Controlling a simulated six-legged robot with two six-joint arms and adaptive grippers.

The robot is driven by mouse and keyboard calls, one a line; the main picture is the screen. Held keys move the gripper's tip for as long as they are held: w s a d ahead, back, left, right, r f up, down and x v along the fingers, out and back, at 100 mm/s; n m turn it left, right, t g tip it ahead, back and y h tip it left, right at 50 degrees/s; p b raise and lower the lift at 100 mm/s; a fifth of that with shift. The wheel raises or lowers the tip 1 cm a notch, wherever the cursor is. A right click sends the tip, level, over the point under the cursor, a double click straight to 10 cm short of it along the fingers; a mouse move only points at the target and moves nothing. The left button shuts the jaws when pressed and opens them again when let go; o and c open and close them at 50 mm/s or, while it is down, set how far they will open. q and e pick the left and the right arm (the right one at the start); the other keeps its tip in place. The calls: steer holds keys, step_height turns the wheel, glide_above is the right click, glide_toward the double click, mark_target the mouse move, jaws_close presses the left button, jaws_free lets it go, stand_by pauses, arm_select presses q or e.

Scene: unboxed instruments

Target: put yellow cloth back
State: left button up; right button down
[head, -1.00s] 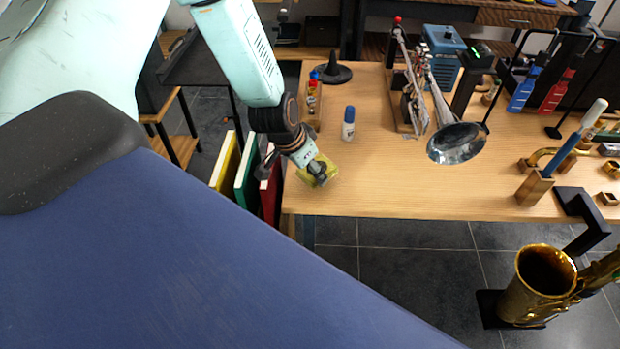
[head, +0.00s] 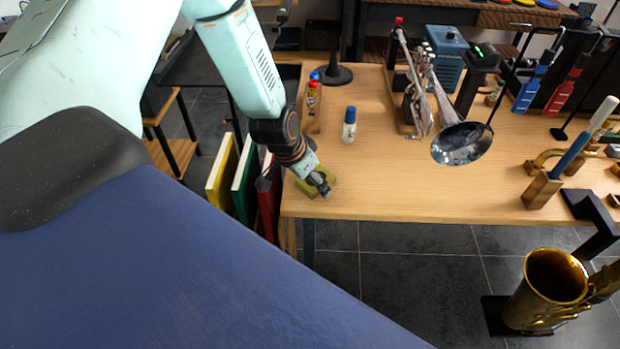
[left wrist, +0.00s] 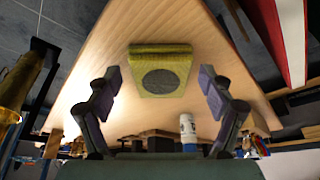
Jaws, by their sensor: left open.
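The yellow cloth (head: 304,187) lies on the wooden table (head: 400,190) near its front left corner. In the left wrist view the cloth (left wrist: 160,53) looks like a folded yellow-green square with a dark round patch in its middle. My left gripper (head: 322,186) is just over the cloth and hides part of it in the head view. In the left wrist view its two fingers are spread wide, one on each side of the cloth, with a visible gap to it. My right gripper is not in view.
A white bottle with a blue cap (head: 349,125) stands behind the cloth. A wooden holder (head: 312,108) with small bottles is at the left edge. A trumpet (head: 461,144) is farther right. Upright coloured folders (head: 243,180) stand left of the table. Table space right of the cloth is clear.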

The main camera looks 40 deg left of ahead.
mark_target(304, 186)
arm_select(q)
steer(key=shift+s+r, duration=0.1)
steer(key=shift+s, duration=0.05)
steer(key=shift+a, duration=0.1)
steer(key=shift+r+p, duration=0.25)
steer(key=shift+p, duration=0.05)
steer(key=shift+r+p, duration=0.4)
steer(key=shift+p, duration=0.05)
steer(key=p+v, duration=0.3)
steer(key=shift+s+r, duration=0.15)
steer(key=shift+r, duration=0.15)
steer(key=p+v, duration=0.7)
steer(key=shift+r, duration=0.15)
steer(key=shift+s, duration=0.15)
